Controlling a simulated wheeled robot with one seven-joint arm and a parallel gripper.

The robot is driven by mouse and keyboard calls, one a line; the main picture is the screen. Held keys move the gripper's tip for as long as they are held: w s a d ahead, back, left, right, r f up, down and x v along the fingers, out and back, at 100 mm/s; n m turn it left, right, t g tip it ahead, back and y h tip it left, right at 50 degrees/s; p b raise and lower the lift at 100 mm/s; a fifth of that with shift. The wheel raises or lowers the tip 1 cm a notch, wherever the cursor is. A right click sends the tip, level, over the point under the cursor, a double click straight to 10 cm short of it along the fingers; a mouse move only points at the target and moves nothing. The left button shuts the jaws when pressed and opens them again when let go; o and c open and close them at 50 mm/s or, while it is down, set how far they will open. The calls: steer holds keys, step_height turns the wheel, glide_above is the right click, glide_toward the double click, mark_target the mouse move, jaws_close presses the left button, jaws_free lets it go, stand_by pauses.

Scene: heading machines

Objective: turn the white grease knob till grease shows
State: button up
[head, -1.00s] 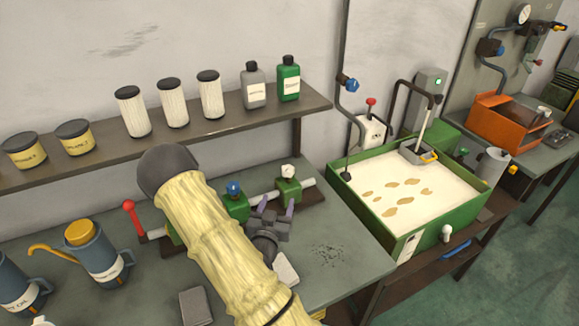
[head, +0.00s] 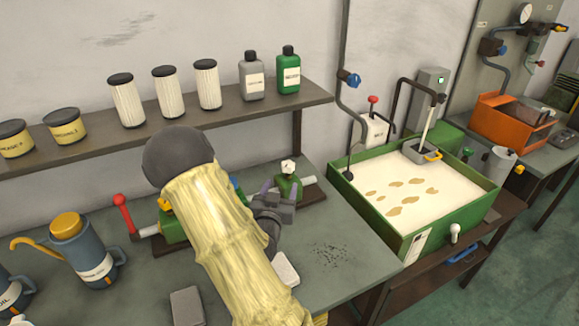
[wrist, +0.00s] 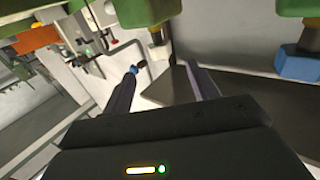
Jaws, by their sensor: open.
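The white grease knob (head: 287,166) stands on a small green block (head: 286,186) at the right end of the pipe on the bench. My gripper (head: 279,194) is open and empty, just in front of that block, one purple finger to each side. In the wrist view, which looks upside down, a pale stem-like part (wrist: 158,52), probably this knob, hangs under a green block (wrist: 130,12), in line with the gap between my fingers (wrist: 160,80). Touch cannot be told. No grease shows at the block.
A blue knob (wrist: 298,65) is beside the white one; my arm mostly hides it in the head view. A yellow knob (head: 165,204) and red lever (head: 122,208) are further left. Dark specks (head: 328,255) lie on the bench. A green tank (head: 400,235) stands right.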

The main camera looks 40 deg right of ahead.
mark_target(290, 162)
steer(key=p+x, duration=0.3)
steer(key=x, duration=1)
steer(key=c, duration=1)
